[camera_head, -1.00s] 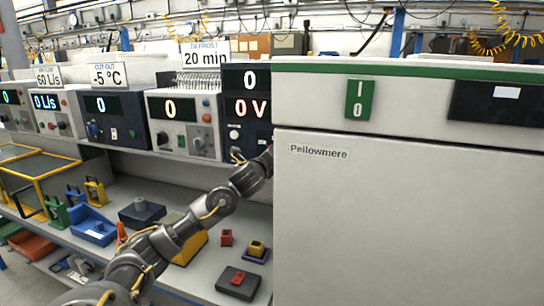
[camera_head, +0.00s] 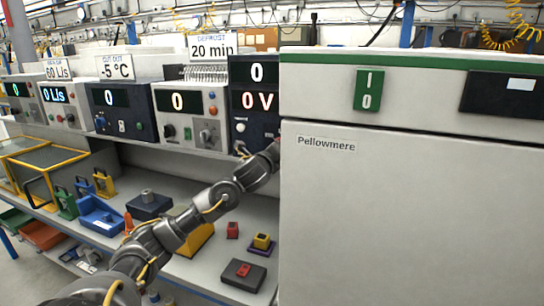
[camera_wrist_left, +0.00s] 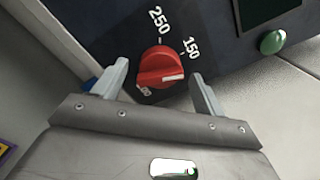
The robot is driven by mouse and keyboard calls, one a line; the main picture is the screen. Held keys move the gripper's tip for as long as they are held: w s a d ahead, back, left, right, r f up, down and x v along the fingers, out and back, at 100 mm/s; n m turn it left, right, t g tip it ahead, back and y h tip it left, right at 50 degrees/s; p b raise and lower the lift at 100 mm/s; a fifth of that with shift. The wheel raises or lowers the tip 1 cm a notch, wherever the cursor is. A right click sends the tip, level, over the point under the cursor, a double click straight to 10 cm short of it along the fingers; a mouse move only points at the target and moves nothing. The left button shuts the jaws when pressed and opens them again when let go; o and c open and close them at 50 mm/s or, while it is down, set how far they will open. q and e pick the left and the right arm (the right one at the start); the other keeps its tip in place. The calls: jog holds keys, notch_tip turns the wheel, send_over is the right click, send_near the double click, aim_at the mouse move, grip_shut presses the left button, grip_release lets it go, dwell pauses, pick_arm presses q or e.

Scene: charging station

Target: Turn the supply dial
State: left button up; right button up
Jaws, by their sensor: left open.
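The red dial (camera_wrist_left: 161,66) shows in the left wrist view on a dark panel, with a white mark on its face at the right. The numbers 250 and 150 are printed above it, and a third number at its lower left is partly covered. My left gripper (camera_wrist_left: 159,74) is open, one finger on each side of the dial; I cannot tell whether either touches it. In the head view my left arm reaches toward the dark unit reading 0 V (camera_head: 256,101); its gripper and the dial are hidden there. My right gripper is not in view.
A large white Pellowmere cabinet (camera_head: 400,210) fills the right, close beside my left arm. Other instrument units, including one with a 0 display (camera_head: 190,118), line the shelf at left. A green button (camera_wrist_left: 272,42) sits right of the dial. Small blocks lie on the lower bench (camera_head: 205,268).

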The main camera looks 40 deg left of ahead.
pick_arm(q)
jog(key=b+v, duration=0.1)
jog(key=v, duration=0.8)
jog(key=shift+s, duration=0.3)
jog(key=shift+d, duration=0.1)
